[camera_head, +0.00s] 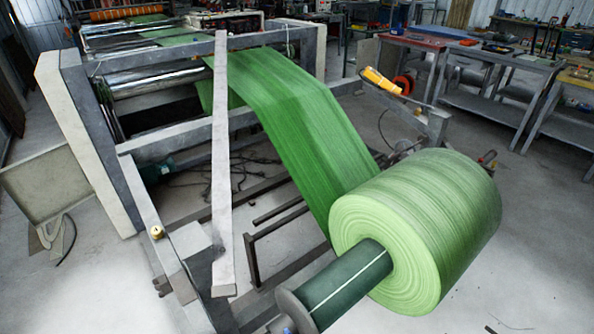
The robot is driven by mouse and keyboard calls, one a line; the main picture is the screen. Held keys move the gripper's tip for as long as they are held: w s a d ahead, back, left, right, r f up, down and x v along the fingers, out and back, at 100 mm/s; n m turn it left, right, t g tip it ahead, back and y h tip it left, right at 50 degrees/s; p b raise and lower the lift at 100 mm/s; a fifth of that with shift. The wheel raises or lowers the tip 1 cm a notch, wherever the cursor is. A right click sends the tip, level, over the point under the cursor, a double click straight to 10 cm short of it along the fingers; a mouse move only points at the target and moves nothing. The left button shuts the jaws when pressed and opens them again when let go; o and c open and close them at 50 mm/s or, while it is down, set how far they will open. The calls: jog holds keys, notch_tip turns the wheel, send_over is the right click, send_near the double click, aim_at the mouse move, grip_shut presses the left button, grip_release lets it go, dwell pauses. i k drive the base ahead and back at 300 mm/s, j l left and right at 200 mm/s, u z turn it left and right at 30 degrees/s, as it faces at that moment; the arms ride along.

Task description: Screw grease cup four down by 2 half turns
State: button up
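A small brass-coloured cup or knob (157,231) sits on the grey side rail at the lower left of the machine frame. It looks like a grease cup, but it is too small to read any number or thread. No other grease cup can be made out clearly. My gripper is not in view.
A large green roll (440,225) on a dark shaft (345,285) fills the lower right, its green web running up into the machine. A grey upright bar (222,150) stands right of the brass piece. Workbenches (490,58) stand behind. Floor is clear at lower left.

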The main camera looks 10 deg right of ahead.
aim_at(157, 232)
jog(key=i+j+u, duration=0.3)
jog(key=i+j, duration=0.15)
jog(key=i+j+u, duration=0.3)
jog(key=i+j, duration=0.2)
jog(key=i+j+u, duration=0.3)
jog(key=i, duration=0.3)
